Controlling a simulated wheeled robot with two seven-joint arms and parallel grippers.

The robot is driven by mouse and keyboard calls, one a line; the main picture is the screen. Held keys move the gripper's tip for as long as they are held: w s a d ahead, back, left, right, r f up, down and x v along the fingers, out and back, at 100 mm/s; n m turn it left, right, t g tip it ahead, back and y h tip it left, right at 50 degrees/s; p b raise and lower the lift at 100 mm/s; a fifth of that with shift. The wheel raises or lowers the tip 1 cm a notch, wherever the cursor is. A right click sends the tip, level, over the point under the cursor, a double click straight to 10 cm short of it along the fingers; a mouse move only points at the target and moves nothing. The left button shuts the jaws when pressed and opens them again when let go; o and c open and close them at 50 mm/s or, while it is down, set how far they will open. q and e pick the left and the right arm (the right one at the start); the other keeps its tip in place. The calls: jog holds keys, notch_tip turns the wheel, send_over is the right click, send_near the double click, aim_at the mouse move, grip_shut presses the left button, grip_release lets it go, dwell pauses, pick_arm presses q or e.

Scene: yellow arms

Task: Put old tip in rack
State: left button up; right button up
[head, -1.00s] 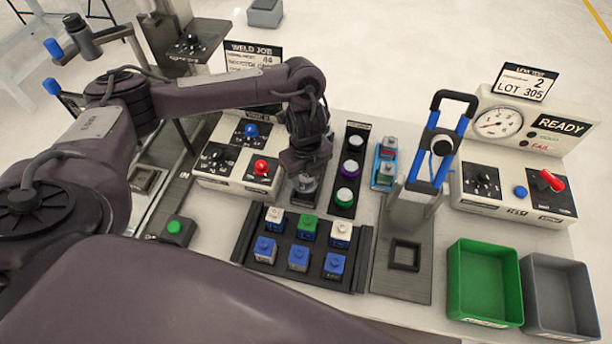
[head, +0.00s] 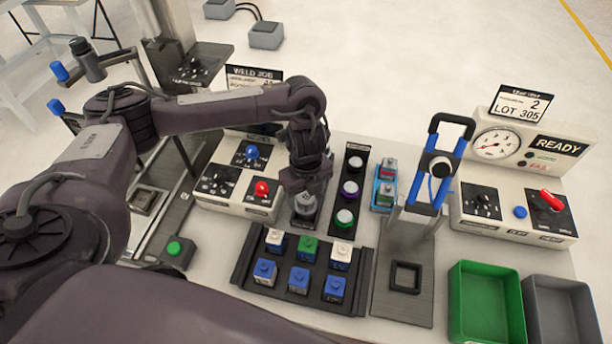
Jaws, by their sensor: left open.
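A black rack (head: 240,270) in front of the gripper holds blue, green and white square blocks in two rows. A small blue holder (head: 384,186) to the right carries grey pieces with red and green marks. No old tip can be clearly made out. My right gripper is out of view.
The weld job box (head: 237,187) with blue and red knobs stands left of the gripper. A stand with a blue-and-black handle (head: 440,170) rises to the right. A gauge box reading READY (head: 515,205), a green bin (head: 487,268) and a grey bin (head: 560,283) stand further right.

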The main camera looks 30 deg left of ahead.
pick_arm(q)
notch_tip(320, 180, up, 11)
jog(key=p, duration=0.2)
jog(key=shift+s+f, duration=0.1)
jog(key=shift+f, duration=0.05)
dwell(0.6)
